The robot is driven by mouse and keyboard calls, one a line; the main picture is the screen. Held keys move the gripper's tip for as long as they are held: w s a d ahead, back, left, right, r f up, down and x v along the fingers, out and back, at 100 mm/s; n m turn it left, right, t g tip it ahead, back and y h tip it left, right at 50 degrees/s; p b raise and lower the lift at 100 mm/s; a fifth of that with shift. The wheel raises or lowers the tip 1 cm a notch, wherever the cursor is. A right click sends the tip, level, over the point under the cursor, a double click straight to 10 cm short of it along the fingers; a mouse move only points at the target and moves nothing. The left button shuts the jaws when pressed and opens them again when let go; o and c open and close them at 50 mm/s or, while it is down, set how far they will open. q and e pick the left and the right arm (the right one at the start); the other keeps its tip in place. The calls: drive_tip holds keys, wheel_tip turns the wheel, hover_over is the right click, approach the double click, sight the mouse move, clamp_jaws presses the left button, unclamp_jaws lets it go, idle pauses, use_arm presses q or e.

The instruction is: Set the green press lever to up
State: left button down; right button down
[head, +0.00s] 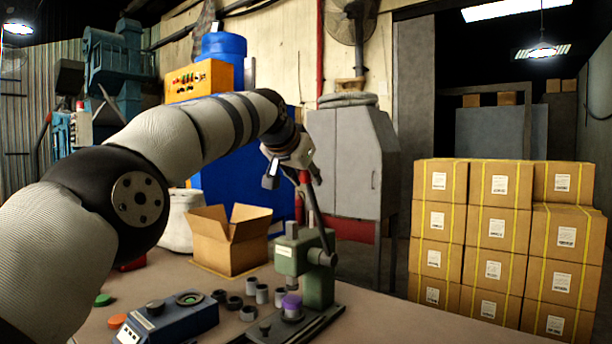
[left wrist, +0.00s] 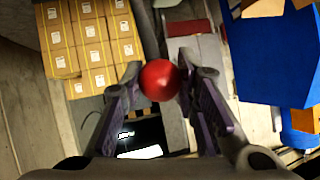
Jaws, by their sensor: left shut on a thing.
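The green press (head: 318,284) stands on the table, with a purple piece (head: 292,305) under its head. Its dark lever (head: 318,217) rises steeply from the pivot on the press's right side and leans a little left towards the top. The red ball knob (head: 304,177) is at the lever's upper end. My left gripper (head: 292,179) is at this knob, above the press. In the left wrist view the red knob (left wrist: 159,80) sits between the two fingertips, and the gripper is shut on it. My right gripper is in neither view.
A blue device (head: 165,320) and several small grey and dark rings (head: 262,294) lie left of the press. Stacked cartons (head: 497,230) stand beyond the table at right. The table's right front part is clear.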

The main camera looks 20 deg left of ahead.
use_arm(q)
drive_tip(key=shift+r, duration=0.25)
drive_tip(key=c, duration=1.3)
unclamp_jaws()
drive_tip(key=shift+c, duration=0.2)
drive_tip(key=shift+o, duration=0.6)
drive_tip(key=shift+w+f, duration=0.15)
drive_tip(key=shift+w, duration=0.05)
drive_tip(key=shift+s, duration=0.1)
drive_tip(key=v, duration=0.7)
drive_tip(key=shift+s, duration=0.15)
